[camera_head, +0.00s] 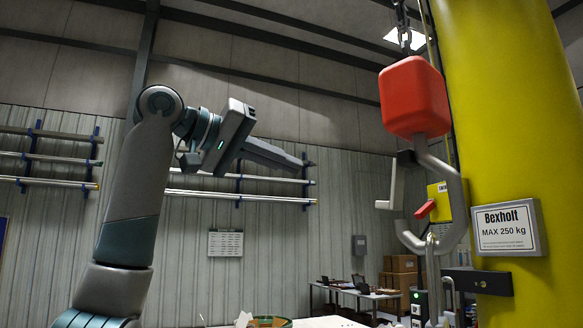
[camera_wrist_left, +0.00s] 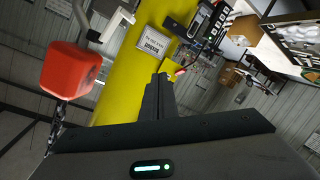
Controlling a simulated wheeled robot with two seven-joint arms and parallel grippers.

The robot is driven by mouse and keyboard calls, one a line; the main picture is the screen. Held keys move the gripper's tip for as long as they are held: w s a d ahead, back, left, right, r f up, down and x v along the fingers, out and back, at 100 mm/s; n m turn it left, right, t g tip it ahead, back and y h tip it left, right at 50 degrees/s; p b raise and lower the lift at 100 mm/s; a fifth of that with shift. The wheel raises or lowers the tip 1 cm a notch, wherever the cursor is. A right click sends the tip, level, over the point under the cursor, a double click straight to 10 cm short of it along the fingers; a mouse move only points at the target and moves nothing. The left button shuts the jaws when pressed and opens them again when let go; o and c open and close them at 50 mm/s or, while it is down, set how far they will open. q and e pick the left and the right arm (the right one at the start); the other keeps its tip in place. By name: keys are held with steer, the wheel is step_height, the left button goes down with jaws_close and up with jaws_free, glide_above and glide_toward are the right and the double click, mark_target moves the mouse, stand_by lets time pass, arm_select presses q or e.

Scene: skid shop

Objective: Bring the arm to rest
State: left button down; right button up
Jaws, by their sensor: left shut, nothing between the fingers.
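My left arm rises on the left of the head view, and its gripper (camera_head: 301,165) points right, high in front of the wall. The gripper is shut and empty. Its closed fingers also show in the left wrist view (camera_wrist_left: 158,98), in front of the yellow column. The fingers are apart from the red hoist block (camera_head: 414,97), with a clear gap between them in the head view. My right gripper is not in either view.
A grey hook (camera_head: 451,200) hangs under the red block, on a chain (camera_head: 404,30). A thick yellow column (camera_head: 515,100) with a load sign (camera_head: 508,228) stands at the right. Wall racks (camera_head: 240,190) hold bars. A table (camera_head: 350,292) and cardboard boxes (camera_head: 398,275) stand behind.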

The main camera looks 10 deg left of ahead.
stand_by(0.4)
